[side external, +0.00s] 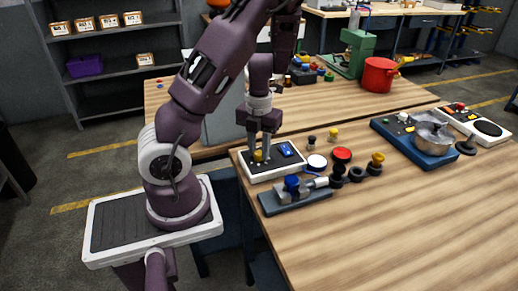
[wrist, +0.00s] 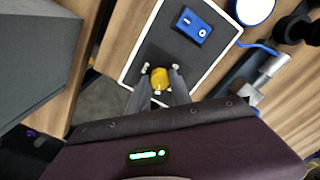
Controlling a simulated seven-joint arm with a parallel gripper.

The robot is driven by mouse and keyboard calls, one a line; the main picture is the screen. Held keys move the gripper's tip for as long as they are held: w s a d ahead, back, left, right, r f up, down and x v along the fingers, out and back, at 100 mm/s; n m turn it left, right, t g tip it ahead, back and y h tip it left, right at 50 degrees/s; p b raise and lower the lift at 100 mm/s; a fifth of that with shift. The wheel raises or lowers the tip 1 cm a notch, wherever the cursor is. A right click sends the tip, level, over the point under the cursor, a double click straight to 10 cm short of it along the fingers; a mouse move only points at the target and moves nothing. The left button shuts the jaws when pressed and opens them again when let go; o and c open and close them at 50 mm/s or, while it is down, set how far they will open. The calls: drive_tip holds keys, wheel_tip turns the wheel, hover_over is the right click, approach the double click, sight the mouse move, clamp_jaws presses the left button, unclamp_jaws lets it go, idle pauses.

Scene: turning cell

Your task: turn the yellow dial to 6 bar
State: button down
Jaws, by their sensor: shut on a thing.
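The yellow dial (wrist: 159,78) sits on a dark panel with a white rim (wrist: 222,55). In the side view the dial (side external: 258,156) shows between my fingertips, on the left part of the panel (side external: 266,176). My gripper (wrist: 159,88) points down at the dial, with one finger on each side, and is shut on it. In the side view my gripper (side external: 257,150) stands over the panel near the table's corner. Small white marks lie around the dial. I cannot read any numbers or tell where the dial points.
A blue device (wrist: 193,26) is on the same panel beside the dial. A grey fixture with a blue knob (side external: 293,186) stands just in front. Several coloured knobs, a white-topped round piece (side external: 316,162) and a red one (side external: 342,154) are to the right. The table's front right is clear.

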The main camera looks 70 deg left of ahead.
sight(259, 153)
idle(0.3)
drive_tip(key=c, duration=1.2)
unclamp_jaws()
drive_tip(key=shift+o, duration=0.2)
wheel_tip(259, 153, up, 7)
drive_tip(key=shift+r, duration=0.1)
